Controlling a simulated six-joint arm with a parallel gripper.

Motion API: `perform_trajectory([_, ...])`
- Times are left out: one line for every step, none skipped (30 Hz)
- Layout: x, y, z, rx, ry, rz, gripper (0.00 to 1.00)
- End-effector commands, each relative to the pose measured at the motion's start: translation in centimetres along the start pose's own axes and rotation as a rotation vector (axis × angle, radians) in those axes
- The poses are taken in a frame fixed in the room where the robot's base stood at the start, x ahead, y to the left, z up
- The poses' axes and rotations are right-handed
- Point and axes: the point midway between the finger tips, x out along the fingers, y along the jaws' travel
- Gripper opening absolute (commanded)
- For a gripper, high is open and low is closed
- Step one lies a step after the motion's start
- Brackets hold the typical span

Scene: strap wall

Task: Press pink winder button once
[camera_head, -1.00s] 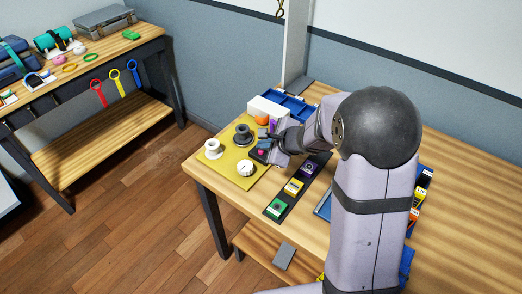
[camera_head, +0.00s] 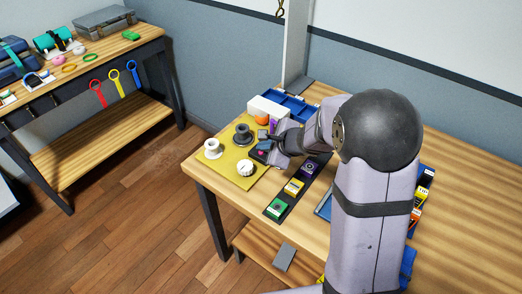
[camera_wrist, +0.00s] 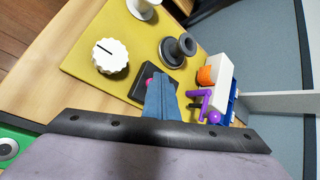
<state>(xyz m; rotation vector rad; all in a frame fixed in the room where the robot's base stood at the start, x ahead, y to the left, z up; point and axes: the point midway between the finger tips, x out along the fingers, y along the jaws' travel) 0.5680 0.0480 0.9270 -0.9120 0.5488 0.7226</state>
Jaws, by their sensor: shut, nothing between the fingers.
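The pink button (camera_wrist: 149,82) sits on a small dark box (camera_wrist: 141,92) at the edge of the yellow board (camera_wrist: 95,28). Only part of it shows in the wrist view, beside and partly behind my fingers. In the head view the pink button (camera_head: 262,153) is a small spot close to my gripper. My gripper (camera_wrist: 160,80) is shut and empty, its blue-grey fingers together over the dark box, right at the button. I cannot tell whether the fingertips touch the button. My gripper also shows in the head view (camera_head: 265,146).
The yellow board also carries a white dial (camera_wrist: 109,56), a dark spool (camera_wrist: 178,49) and a white spool (camera_head: 213,148). A white box (camera_wrist: 219,78) with an orange round part (camera_wrist: 206,76) and a purple piece (camera_wrist: 207,106) stand close right of my fingers. Green, yellow and purple blocks line a dark strip.

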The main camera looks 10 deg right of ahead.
Motion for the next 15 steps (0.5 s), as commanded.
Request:
perform_trajectory([0.02,0.06,-0.06,0.0,0.002,0.001,0.0])
perform_trajectory([0.01,0.07,-0.06,0.0,0.002,0.001,0.0])
perform_trajectory([0.02,0.07,-0.07,0.0,0.002,0.001,0.0])
perform_trajectory([0.02,0.08,-0.07,0.0,0.002,0.002,0.0])
perform_trajectory([0.02,0.08,-0.07,0.0,0.002,0.002,0.0])
perform_trajectory([0.02,0.08,-0.07,0.0,0.002,0.002,0.0])
perform_trajectory([0.02,0.08,-0.07,0.0,0.002,0.002,0.0])
perform_trajectory([0.0,0.07,-0.06,0.0,0.002,0.002,0.0])
perform_trajectory([-0.03,0.05,-0.04,0.0,0.002,0.002,0.0])
perform_trajectory([-0.07,0.02,-0.01,0.0,0.002,0.002,0.0])
perform_trajectory([-0.13,-0.02,0.03,0.0,0.002,0.002,0.0])
perform_trajectory([-0.22,-0.08,0.09,0.0,0.002,0.002,0.0])
perform_trajectory([-0.3,-0.14,0.15,0.0,0.002,0.002,0.0])
perform_trajectory([-0.39,-0.21,0.22,0.0,0.002,0.002,0.0])
perform_trajectory([-0.53,-0.31,0.32,0.0,0.002,0.002,0.0])
